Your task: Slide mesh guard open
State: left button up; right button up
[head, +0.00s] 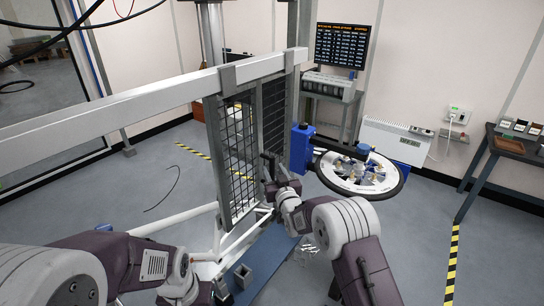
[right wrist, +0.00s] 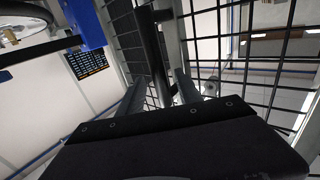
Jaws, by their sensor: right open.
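The mesh guard (head: 238,150) is a dark wire grid in an upright frame, hanging below a pale horizontal beam. It also fills the upper part of the right wrist view (right wrist: 245,70). A black upright handle bar (right wrist: 153,55) stands in front of the mesh. My right gripper (head: 268,172) is at the right edge of the guard. In the right wrist view its two fingers (right wrist: 160,95) are apart, with the lower part of the bar between them; I cannot tell whether they touch it. My left arm is low at the left; its fingertips are not clear.
A round wheel rig (head: 358,176) with a blue clamp (head: 301,150) stands just right of the guard. The pale beam (head: 110,112) runs above my left arm. A monitor (head: 342,46) and a side table (head: 515,145) are farther off.

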jog(key=shift+w+a+r+b, duration=0.15)
jog(key=shift+w+b, duration=0.2)
jog(key=shift+w, duration=0.1)
jog(key=shift+w+a+f, duration=0.1)
jog(key=shift+w+f, duration=0.15)
jog(key=shift+w, duration=0.4)
jog(key=shift+s+r, duration=0.1)
grip_shut()
dwell(0.6)
